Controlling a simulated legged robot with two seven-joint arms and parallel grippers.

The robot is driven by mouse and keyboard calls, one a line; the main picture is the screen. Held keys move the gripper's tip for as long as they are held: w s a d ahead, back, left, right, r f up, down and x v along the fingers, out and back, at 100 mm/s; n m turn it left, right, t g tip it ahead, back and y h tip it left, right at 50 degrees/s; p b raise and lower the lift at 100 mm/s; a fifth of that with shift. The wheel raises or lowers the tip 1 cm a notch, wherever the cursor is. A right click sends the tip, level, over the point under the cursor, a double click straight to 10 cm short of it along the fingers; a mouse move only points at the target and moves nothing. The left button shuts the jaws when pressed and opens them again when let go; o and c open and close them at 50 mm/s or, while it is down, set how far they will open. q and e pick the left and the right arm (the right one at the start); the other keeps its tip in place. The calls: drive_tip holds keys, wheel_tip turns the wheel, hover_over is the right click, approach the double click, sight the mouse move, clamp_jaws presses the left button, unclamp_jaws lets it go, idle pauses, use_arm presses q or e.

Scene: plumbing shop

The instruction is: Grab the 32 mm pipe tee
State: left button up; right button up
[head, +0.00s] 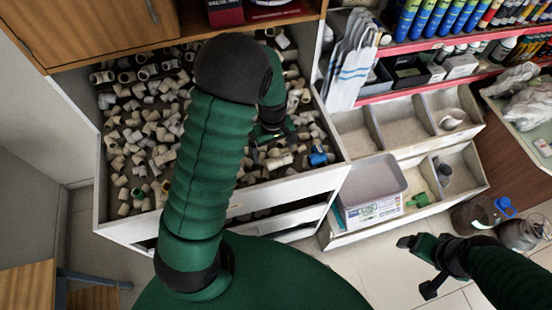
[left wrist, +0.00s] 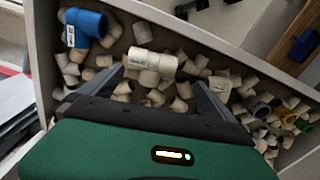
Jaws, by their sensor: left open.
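A pale pipe tee (left wrist: 150,62), the likely 32 mm one, lies on loose fittings near the drawer's front wall. It has a small printed label, too small to read; I cannot confirm its size. In the head view a pale fitting (head: 276,161), probably the same tee, lies just below my left gripper (head: 277,146). In the left wrist view my left gripper (left wrist: 162,84) is open, its fingers apart, with the tee just beyond the tips and nothing held. My right gripper (head: 418,266) is open and empty above the floor at right.
The white drawer (head: 250,193) is full of pale fittings. A blue fitting (head: 318,159) lies close to the tee, also seen in the left wrist view (left wrist: 85,26). A grey box (head: 369,183) and divided bins (head: 409,118) stand right. The wooden cabinet (head: 90,28) overhangs the drawer's back.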

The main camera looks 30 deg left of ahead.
sight(278, 157)
use_arm(q)
drive_tip(key=w+f, duration=0.1)
drive_tip(key=f, duration=0.1)
drive_tip(key=shift+w+d+f+p, duration=0.1)
drive_tip(key=shift+w+f+p, duration=0.2)
drive_tip(key=shift+w+p, duration=0.1)
drive_tip(key=f, duration=0.1)
drive_tip(key=f+p, duration=0.1)
drive_tip(key=f, duration=0.1)
drive_tip(key=shift+s+d+f, duration=0.1)
drive_tip(key=shift+d+f, duration=0.2)
drive_tip(key=shift+f, duration=0.05)
drive_tip(key=shift+s+f, duration=0.1)
drive_tip(key=shift+s, duration=0.1)
drive_tip(key=shift+w+f, duration=0.15)
drive_tip(key=shift+w, duration=0.15)
drive_tip(key=c, duration=0.7)
drive_tip(key=shift+s, duration=0.1)
drive_tip(key=c, duration=0.5)
drive_tip(key=shift+c, duration=0.6)
use_arm(e)
drive_tip(key=shift+w+r, duration=0.7)
drive_tip(key=shift+r, duration=0.15)
use_arm(q)
drive_tip(key=shift+r, duration=0.2)
use_arm(e)
drive_tip(key=shift+f, duration=0.1)
